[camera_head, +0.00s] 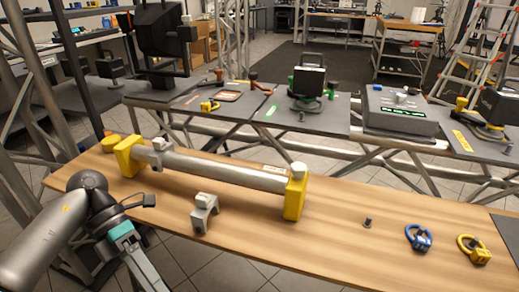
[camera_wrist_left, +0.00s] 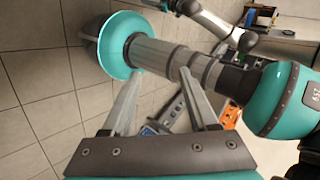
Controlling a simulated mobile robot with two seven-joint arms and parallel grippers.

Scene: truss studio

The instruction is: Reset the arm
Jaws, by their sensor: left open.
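My left arm (camera_head: 50,235) comes in from the left in the head view, bent at the near left end of the wooden table. Its teal-banded wrist (camera_head: 122,231) is beside the table's front edge, and the rest runs down out of the picture. In the left wrist view my left gripper (camera_wrist_left: 160,78) has its two grey fingers spread, with nothing held between them. Behind the fingers are teal and grey links of my own body and tiled floor. My right gripper does not show in the head view.
The wooden table (camera_head: 340,240) holds a silver tube (camera_head: 220,170) on yellow stands (camera_head: 295,192), a grey clamp (camera_head: 204,213), a small dark peg (camera_head: 368,222), a blue shackle (camera_head: 418,238) and a yellow shackle (camera_head: 474,249). Dark equipment benches stand behind. The table's front middle is clear.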

